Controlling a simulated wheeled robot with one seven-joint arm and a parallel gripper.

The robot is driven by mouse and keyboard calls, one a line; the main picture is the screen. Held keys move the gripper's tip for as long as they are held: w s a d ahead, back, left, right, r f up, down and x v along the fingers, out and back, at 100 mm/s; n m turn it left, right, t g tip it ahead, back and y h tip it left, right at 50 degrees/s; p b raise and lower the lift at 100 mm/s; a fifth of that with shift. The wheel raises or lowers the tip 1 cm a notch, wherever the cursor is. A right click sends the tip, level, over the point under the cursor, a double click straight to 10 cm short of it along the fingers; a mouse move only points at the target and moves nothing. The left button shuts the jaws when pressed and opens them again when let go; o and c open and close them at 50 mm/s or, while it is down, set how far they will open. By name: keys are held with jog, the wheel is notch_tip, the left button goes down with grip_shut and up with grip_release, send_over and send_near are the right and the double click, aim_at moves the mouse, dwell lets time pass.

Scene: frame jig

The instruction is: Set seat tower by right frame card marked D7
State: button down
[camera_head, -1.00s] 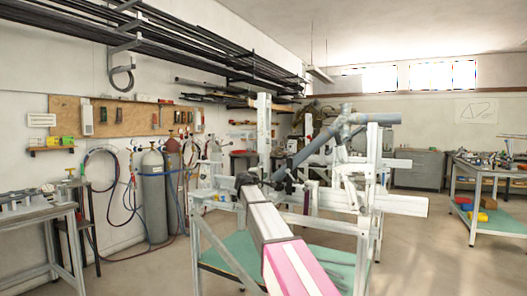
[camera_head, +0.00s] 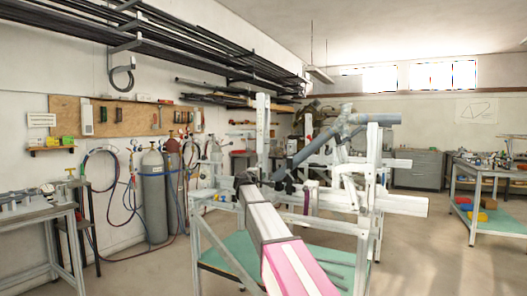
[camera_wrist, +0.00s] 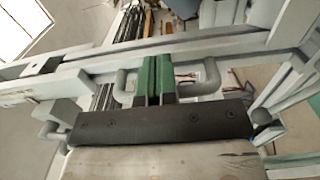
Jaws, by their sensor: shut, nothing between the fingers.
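The frame jig (camera_head: 366,230) stands ahead, a pale metal structure with upright posts, crossbeams and a grey-blue slanted tube (camera_head: 318,142). I cannot tell for certain which upright is the seat tower. My arm reaches into the jig in the head view, and its end is lost among the metal parts. In the wrist view, my gripper (camera_wrist: 157,78) has its dark green fingers together, with nothing between them. Grey bent bars (camera_wrist: 207,78) show on both sides of the fingers, by a pale rail (camera_wrist: 100,62). No marking D7 is readable.
A sheet with a line drawing (camera_head: 477,110) hangs on the far wall, its writing unreadable. A workbench (camera_head: 490,168) with coloured bins stands at right, another bench (camera_head: 40,225) at left. Gas cylinders (camera_head: 154,195) stand along the left wall. The floor right of the jig is clear.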

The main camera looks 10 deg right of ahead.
jog(key=shift+s+d, duration=0.6)
jog(key=shift+d, duration=0.2)
